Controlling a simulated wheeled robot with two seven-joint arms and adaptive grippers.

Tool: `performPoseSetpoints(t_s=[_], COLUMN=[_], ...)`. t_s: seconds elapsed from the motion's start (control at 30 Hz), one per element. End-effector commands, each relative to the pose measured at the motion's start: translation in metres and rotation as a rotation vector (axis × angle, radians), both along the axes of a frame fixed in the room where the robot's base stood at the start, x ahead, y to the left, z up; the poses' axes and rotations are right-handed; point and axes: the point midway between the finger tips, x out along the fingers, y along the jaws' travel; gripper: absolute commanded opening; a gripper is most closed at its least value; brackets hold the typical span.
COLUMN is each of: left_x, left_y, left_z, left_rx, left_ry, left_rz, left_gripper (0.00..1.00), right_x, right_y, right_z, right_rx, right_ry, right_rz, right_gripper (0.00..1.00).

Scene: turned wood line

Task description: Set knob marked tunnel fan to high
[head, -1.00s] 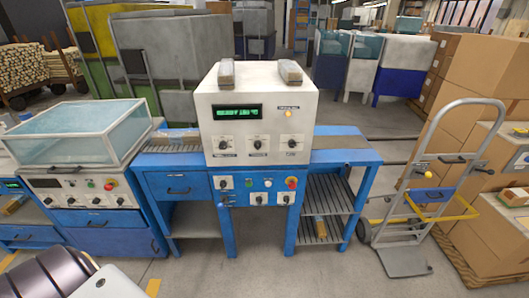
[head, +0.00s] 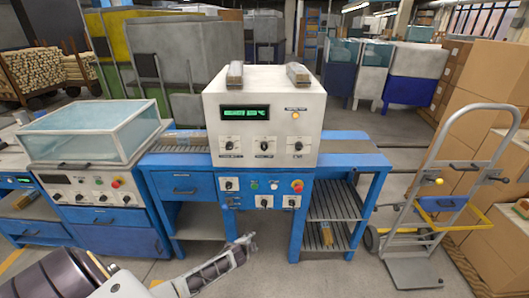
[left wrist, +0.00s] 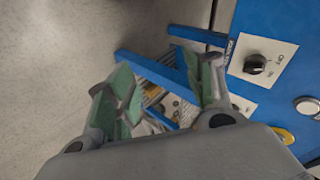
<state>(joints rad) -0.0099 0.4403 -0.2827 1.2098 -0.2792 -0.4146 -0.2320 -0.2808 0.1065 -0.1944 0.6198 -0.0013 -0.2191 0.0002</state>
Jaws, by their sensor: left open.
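A white control box (head: 263,130) carries a lit display and a row of three dark knobs: left (head: 229,144), middle (head: 264,145) and right (head: 298,147). The blue panel (head: 247,194) below has several smaller knobs. The labels are too small to read, so I cannot tell which is the tunnel fan knob. My left gripper (head: 245,246) is low in front of the blue panel, apart from it. In the left wrist view its fingers (left wrist: 163,85) are open and empty. A black knob on a white plate (left wrist: 255,64) shows right of them. My right gripper is not seen.
A glass-covered blue cabinet (head: 90,190) stands at the left. A blue bench with a slatted shelf (head: 337,228) is right of the panel. A hand truck (head: 433,200) and cardboard boxes (head: 480,100) are at the right. The floor in front is clear.

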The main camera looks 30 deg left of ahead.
Motion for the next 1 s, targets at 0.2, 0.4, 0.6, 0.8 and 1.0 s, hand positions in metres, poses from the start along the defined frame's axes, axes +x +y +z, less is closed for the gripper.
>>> performPoseSetpoints(t_s=[0.2,0.4,0.6,0.8,1.0], left_x=[0.055,0.085,0.099,0.098,0.089], left_y=[-0.005,-0.015,-0.028,-0.038,-0.042], left_z=[0.088,0.17,0.252,0.321,0.369], left_rx=[0.227,0.472,0.759,1.041,1.288], left_ry=[-0.09,-0.152,-0.183,-0.168,-0.103], left_rz=[-0.143,-0.25,-0.331,-0.373,-0.391], left_gripper=[0.53,0.53,0.53,0.53,0.53], right_x=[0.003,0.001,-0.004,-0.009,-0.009], right_y=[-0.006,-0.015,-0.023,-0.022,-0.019], right_z=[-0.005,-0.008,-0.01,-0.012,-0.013], right_rx=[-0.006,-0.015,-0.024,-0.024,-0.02], right_ry=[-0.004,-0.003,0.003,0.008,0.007], right_rz=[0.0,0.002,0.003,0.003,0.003], right_gripper=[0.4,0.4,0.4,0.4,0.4])
